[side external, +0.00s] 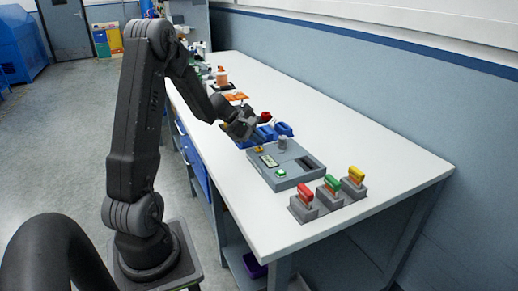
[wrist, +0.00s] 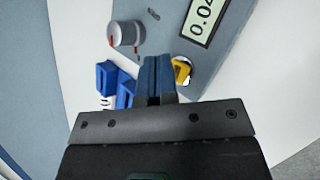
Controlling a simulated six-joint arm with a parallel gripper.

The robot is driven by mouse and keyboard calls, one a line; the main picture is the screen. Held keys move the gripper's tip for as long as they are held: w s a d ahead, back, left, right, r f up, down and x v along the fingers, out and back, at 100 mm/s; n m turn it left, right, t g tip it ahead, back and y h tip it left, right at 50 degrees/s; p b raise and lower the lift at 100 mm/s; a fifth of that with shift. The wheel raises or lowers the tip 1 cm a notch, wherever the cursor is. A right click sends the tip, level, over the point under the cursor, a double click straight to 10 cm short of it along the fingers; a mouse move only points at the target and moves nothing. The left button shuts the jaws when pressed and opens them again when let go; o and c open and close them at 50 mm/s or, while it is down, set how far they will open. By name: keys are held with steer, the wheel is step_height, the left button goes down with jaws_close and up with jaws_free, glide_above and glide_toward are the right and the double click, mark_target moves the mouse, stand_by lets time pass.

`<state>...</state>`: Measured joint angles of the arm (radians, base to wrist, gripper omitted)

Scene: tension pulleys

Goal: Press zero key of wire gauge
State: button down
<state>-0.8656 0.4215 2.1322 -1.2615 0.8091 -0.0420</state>
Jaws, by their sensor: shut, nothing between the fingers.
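The wire gauge is a grey box (side external: 262,180) on the bench with a small display (side external: 268,160). In the wrist view the display (wrist: 203,18) is partly cut off and reads about 0.04. A yellow key (side external: 258,150) sits near the display; in the wrist view this yellow key (wrist: 181,70) is just right of my fingertips, partly hidden by them. A green key (side external: 281,172) is on the front part of the box. No label shows which key is zero. My gripper (wrist: 157,62) is shut and empty, pointing down over the gauge's edge; contact cannot be told.
A grey cylinder (side external: 282,143) stands on the gauge; it also shows in the wrist view (wrist: 126,34). Blue blocks (side external: 284,129) lie just behind the gauge. Red (side external: 305,193), green (side external: 332,183) and yellow (side external: 356,174) handles stand in grey holders in front. The bench's right side is clear.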

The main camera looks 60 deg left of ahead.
mark_target(258, 149)
steer(key=shift+f, duration=0.25)
steer(key=shift+f, duration=0.45)
stand_by(0.6)
steer(key=shift+r, duration=0.85)
steer(key=shift+r, duration=2.5)
